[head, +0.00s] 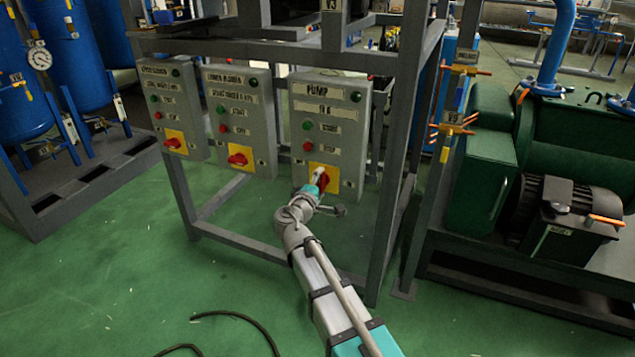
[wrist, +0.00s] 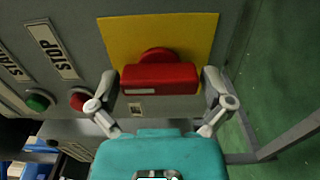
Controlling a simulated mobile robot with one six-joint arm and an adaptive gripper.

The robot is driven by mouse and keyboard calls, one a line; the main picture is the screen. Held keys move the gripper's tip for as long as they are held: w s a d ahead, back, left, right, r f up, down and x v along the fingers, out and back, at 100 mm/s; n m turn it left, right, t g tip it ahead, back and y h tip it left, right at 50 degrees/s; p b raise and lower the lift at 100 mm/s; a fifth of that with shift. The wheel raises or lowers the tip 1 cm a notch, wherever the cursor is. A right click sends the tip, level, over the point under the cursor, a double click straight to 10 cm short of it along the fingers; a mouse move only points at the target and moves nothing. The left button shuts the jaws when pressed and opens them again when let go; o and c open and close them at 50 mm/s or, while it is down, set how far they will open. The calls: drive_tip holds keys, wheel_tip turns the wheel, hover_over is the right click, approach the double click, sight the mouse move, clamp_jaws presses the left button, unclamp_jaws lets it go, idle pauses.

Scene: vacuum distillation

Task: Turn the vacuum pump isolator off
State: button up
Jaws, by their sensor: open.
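The pump control box (head: 328,125) is a grey panel labelled PUMP, mounted on a grey frame. Its isolator is a red rotary handle (wrist: 160,79) on a yellow plate (wrist: 200,32); in the head view the handle (head: 323,182) is partly covered by my gripper. My gripper (head: 318,181) is at the isolator. In the wrist view my gripper (wrist: 160,92) is open, with one finger at each end of the red handle. The fingers are close to the handle's ends; I cannot tell whether they touch it.
A green button (wrist: 38,100) and a red stop button (wrist: 81,98) sit beside the isolator. Two similar boxes with red isolators, the middle one (head: 238,110) and the left one (head: 170,100), stand to the left. A frame post (head: 393,150) stands right of the pump box.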

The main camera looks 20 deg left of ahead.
drive_tip(key=s+a, duration=0.1)
drive_tip(key=s, duration=1.1)
idle(0.6)
drive_tip(key=w+d+f+m+g+h+p, duration=0.2)
drive_tip(key=w+d+f+m+g+h, duration=0.15)
drive_tip(key=d, duration=0.85)
drive_tip(key=w+d+f+m+g+h+p, duration=0.2)
drive_tip(key=d+m+g, duration=0.3)
drive_tip(key=d, duration=0.6)
drive_tip(key=s+d+f+m+g+y+p, duration=0.1)
drive_tip(key=s+d+m+g+y+p, duration=0.3)
drive_tip(key=d, duration=0.6)
drive_tip(key=s+d+f+m+g+y+p, duration=0.25)
drive_tip(key=s+d+m+g, duration=0.35)
drive_tip(key=d, duration=0.5)
wheel_tip(320, 180, up, 38)
drive_tip(key=n+p, duration=0.1)
drive_tip(key=p, duration=3.6)
drive_tip(key=shift+s+a+r+p, duration=0.2)
drive_tip(key=shift+s+a+p, duration=0.1)
drive_tip(key=shift+s, duration=0.1)
